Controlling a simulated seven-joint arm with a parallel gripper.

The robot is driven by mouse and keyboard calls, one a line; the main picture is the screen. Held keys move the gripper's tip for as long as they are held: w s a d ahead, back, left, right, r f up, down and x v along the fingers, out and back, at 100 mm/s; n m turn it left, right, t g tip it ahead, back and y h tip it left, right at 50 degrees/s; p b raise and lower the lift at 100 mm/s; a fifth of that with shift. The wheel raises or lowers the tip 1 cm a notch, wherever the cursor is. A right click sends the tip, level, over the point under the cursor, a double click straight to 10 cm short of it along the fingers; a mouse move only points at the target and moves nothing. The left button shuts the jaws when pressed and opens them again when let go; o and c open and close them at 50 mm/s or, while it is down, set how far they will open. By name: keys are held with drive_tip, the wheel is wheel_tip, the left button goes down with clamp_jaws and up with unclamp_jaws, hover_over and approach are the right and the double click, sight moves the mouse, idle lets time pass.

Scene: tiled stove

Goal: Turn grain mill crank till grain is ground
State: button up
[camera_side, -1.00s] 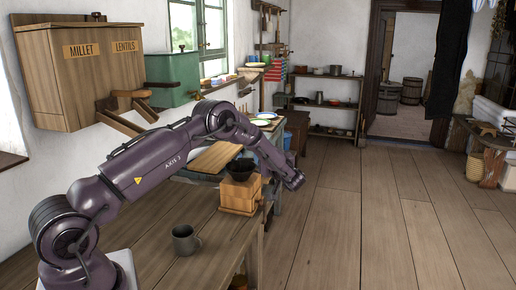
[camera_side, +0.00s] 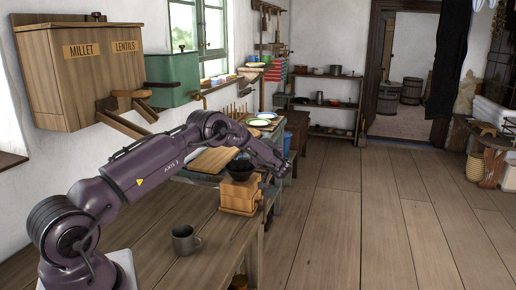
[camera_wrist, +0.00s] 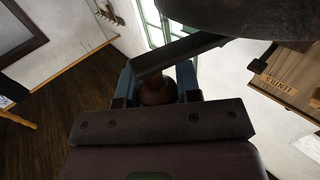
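The grain mill (camera_side: 239,193) is a wooden box with a black bowl-shaped hopper (camera_side: 240,169) on top, standing on the wooden table. In the wrist view the dark hopper (camera_wrist: 245,15) fills the upper edge, and a dark flat crank arm (camera_wrist: 180,54) runs from below it to a brown wooden knob (camera_wrist: 156,91). The knob sits between the blue fingers of my gripper (camera_wrist: 157,85), which look closed around it. In the side view my gripper is at the right of the mill, and the crank is hidden behind my arm. Any grain inside the hopper cannot be seen.
A grey mug (camera_side: 185,240) stands on the table (camera_side: 210,262) in front of the mill. A wall box labelled millet and lentils (camera_side: 85,80) and a green box (camera_side: 172,78) are at the left. Open floor (camera_side: 350,210) lies to the right.

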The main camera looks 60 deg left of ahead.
clamp_jaws()
drive_tip(key=shift+d, duration=0.1)
drive_tip(key=shift+s+d+m+t, duration=0.1)
drive_tip(key=shift+d+m+t, duration=0.1)
drive_tip(key=shift+m+t, duration=0.3)
drive_tip(key=shift+s+d+m+t, duration=0.1)
drive_tip(key=shift+d+m+t, duration=0.15)
drive_tip(key=shift+t, duration=0.45)
drive_tip(key=m+t, duration=0.1)
drive_tip(key=d+m+t+h, duration=0.1)
drive_tip(key=t, duration=0.1)
drive_tip(key=s+m+t+h, duration=0.1)
drive_tip(key=t, duration=0.1)
drive_tip(key=shift+d+m, duration=0.2)
drive_tip(key=shift+m, duration=0.05)
drive_tip(key=s+d+m+t+h, duration=0.1)
drive_tip(key=s+m+t+h, duration=0.2)
drive_tip(key=m+h, duration=0.4)
drive_tip(key=s+d+m+t+h, duration=0.1)
drive_tip(key=s+m+t+h, duration=0.2)
drive_tip(key=h, duration=1)
drive_tip(key=shift+s+m+t, duration=0.3)
drive_tip(key=shift+m+t, duration=0.9)
drive_tip(key=shift+m, duration=1.2)
drive_tip(key=shift+r+h, duration=0.1)
drive_tip(key=shift+h, duration=0.2)
